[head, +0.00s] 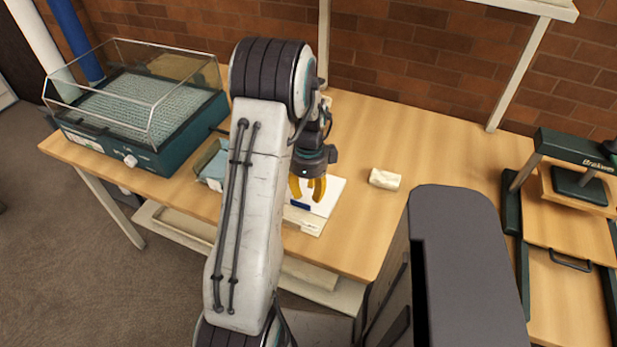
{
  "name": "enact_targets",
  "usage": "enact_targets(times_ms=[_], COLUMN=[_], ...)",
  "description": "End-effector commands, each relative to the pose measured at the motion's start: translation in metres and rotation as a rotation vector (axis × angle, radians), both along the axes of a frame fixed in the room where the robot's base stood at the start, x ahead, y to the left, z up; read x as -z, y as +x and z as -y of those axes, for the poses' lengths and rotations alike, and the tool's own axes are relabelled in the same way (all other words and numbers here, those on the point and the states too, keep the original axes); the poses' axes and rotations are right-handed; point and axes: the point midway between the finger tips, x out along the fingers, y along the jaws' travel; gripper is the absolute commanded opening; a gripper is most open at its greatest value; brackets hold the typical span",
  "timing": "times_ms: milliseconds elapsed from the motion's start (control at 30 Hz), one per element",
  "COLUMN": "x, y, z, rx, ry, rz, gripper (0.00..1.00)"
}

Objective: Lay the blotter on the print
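My gripper (307,192) has yellow fingers and points down over the table in the head view. The fingers stand apart with a gap and nothing visible between them. A flat white sheet (327,192) lies beneath and to the right of the fingers. I cannot tell whether it is the blotter or the print. A small dark blue patch (300,205) shows by the fingertips; it may be part of the print. A pale strip (308,225) lies at the sheet's front edge. My arm hides the area to the left.
A teal tray (203,158) with pale contents sits left of my arm. A teal machine with a clear lid (140,130) stands at the far left. A cream folded cloth (385,179) lies right of the sheet. A press (570,190) stands far right. The table's back right is clear.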

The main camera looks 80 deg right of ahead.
Motion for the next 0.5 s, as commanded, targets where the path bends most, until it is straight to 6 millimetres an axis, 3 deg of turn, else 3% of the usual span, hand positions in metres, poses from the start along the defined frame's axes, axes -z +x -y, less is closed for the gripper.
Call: enact_targets(times_ms=[300, 500], x=[-0.037, -0.050], y=[0.000, 0.000], z=[0.002, 0.002], rx=[0.000, 0.000], ry=[-0.004, -0.002], rz=[0.000, 0.000], gripper=[0.30, 0.30])
